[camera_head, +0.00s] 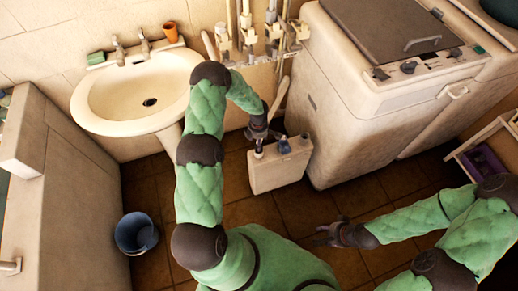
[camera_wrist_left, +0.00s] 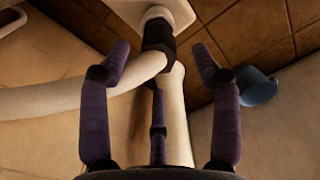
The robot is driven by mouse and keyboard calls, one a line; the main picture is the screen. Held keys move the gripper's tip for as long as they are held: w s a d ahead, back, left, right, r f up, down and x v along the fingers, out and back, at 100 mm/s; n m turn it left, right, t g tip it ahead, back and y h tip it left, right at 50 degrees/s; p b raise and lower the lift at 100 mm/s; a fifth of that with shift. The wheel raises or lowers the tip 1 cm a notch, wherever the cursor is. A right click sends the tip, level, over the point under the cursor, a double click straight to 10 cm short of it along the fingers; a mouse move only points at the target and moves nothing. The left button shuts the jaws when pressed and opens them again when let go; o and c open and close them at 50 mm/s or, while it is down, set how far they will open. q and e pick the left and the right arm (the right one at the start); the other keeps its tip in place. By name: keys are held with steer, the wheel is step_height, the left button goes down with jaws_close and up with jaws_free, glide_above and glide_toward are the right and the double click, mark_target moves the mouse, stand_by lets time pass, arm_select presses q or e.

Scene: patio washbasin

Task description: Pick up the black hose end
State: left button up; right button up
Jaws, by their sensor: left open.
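The black hose end (camera_wrist_left: 157,38) shows in the left wrist view as a dark collar on a thick pale hose (camera_wrist_left: 60,97). It lies beyond and between the spread fingers of my left gripper (camera_wrist_left: 162,55), which is open and holds nothing. In the head view my left gripper (camera_head: 260,134) is low over a pale box (camera_head: 277,175), beside the hose (camera_head: 280,98). The hose end itself is not clear there. My right gripper (camera_head: 326,233) is over the floor, right of and below the box, with fingers apart and empty.
The washbasin (camera_head: 92,112) is at the upper left, and a washing machine (camera_head: 350,130) stands right of the box. A blue bucket (camera_head: 136,233) stands on the tiles, also in the left wrist view (camera_wrist_left: 258,87). Pipes and taps (camera_head: 250,35) line the wall.

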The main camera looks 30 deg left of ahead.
arm_select(q)
steer(key=shift+w+f+b, duration=0.2)
steer(key=shift+f+b, duration=1.25)
steer(key=shift+f, duration=1.6)
jaws_close()
